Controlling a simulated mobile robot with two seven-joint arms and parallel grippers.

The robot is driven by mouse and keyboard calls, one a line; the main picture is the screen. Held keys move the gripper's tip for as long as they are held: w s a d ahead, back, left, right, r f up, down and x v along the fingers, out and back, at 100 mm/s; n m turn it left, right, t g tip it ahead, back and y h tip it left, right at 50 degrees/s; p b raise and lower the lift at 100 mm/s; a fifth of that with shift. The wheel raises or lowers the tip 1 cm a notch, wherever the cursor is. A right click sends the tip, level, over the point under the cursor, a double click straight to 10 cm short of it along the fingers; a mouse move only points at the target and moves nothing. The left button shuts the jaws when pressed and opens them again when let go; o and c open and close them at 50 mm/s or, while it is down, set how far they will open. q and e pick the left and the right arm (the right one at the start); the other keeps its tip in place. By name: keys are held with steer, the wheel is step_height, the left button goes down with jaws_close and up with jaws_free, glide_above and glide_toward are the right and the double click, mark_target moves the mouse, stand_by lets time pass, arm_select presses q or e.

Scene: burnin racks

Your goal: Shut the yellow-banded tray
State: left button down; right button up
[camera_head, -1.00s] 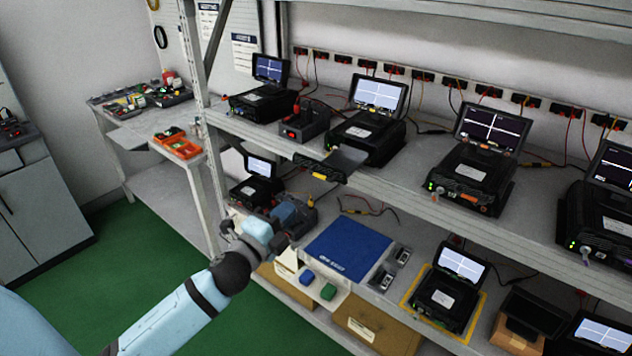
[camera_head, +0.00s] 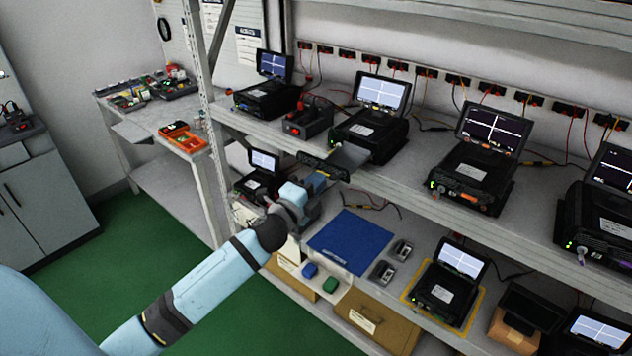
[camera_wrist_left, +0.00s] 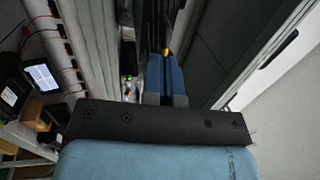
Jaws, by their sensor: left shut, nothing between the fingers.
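The tray (camera_head: 348,157) is pulled out from the front of a black tester (camera_head: 368,133) on the upper shelf. Its dark front panel (camera_head: 323,166) stands out past the shelf edge. The yellow band shows in the head view a second ago and is now mostly hidden behind my gripper; a small yellow patch (camera_wrist_left: 166,52) shows past my fingers in the left wrist view. My left gripper (camera_head: 319,181) is shut and empty, just below and in front of the panel. Its blue fingers (camera_wrist_left: 163,62) point toward it; I cannot tell whether they touch. My right gripper is out of view.
Other testers stand on the upper shelf, with a small black box (camera_head: 307,121) left of the tray. Below are a blue mat (camera_head: 350,243), a tester on a yellow-edged mat (camera_head: 441,292) and cardboard boxes (camera_head: 375,322). A rack post (camera_head: 205,120) stands left.

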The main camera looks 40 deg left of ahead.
mark_target(356, 147)
arm_select(q)
steer(key=w, duration=0.5)
steer(key=w+b, duration=0.1)
steer(key=w, duration=0.3)
steer(key=w+b, duration=0.1)
steer(key=w, duration=0.4)
steer(key=shift+w+d, duration=0.3)
steer(key=shift+r, duration=0.1)
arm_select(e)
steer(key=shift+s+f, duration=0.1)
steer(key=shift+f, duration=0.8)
